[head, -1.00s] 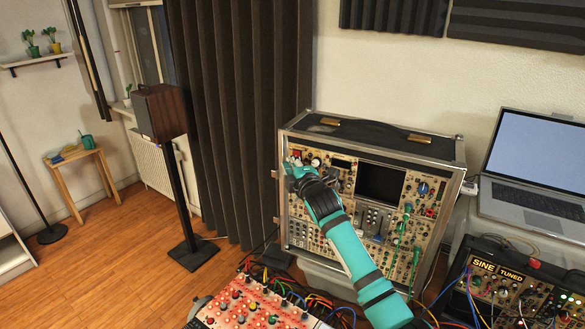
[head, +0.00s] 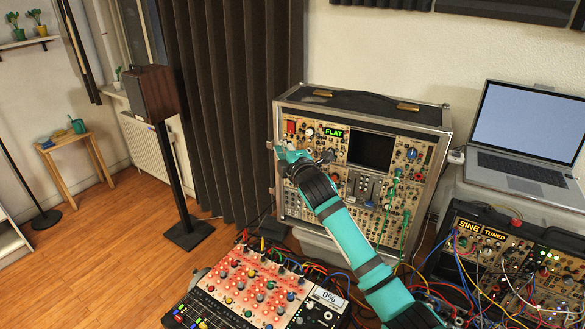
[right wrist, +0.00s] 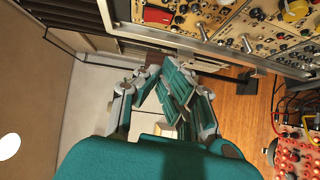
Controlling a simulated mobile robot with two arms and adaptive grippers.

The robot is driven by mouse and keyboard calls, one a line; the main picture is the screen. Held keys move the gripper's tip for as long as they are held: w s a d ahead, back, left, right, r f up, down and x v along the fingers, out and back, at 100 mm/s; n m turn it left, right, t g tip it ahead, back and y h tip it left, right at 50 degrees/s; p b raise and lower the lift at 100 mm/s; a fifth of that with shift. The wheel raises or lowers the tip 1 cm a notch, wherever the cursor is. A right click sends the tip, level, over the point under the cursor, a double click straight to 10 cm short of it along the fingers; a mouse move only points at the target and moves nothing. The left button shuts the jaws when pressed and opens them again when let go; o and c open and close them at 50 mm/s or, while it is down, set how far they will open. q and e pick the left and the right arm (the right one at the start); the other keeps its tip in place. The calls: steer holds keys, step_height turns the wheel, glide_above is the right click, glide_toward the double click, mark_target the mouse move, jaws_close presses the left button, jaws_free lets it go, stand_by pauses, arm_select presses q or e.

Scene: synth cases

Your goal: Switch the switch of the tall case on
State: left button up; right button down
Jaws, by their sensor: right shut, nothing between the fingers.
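The tall case (head: 440,145) stands upright behind the table gear, its silver-edged front full of knobs, jacks and a dark screen. A small display (head: 333,133) on it is lit green and reads FLAT. A red switch (head: 291,127) sits at the panel's upper left; it also shows in the right wrist view (right wrist: 158,16). My right gripper (head: 279,151) is shut and empty, just below and left of the switch, apart from it. In the right wrist view its fingers (right wrist: 168,72) point past the case's side edge. My left gripper is not in view.
A red-lit mixer (head: 255,285) stands in front of the case. A patched box marked SINE TUNED (head: 480,232) and an open laptop (head: 525,130) are at the right. Loose cables run between them. A speaker on a stand (head: 152,95) is at the left.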

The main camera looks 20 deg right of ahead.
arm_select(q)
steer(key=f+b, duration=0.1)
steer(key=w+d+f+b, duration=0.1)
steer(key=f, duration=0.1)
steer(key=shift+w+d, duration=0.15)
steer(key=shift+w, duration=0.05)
arm_select(e)
steer(key=s, duration=0.6)
steer(key=shift+s+d+f, duration=0.2)
steer(key=shift+s+f, duration=0.2)
steer(key=shift+s+r, duration=0.1)
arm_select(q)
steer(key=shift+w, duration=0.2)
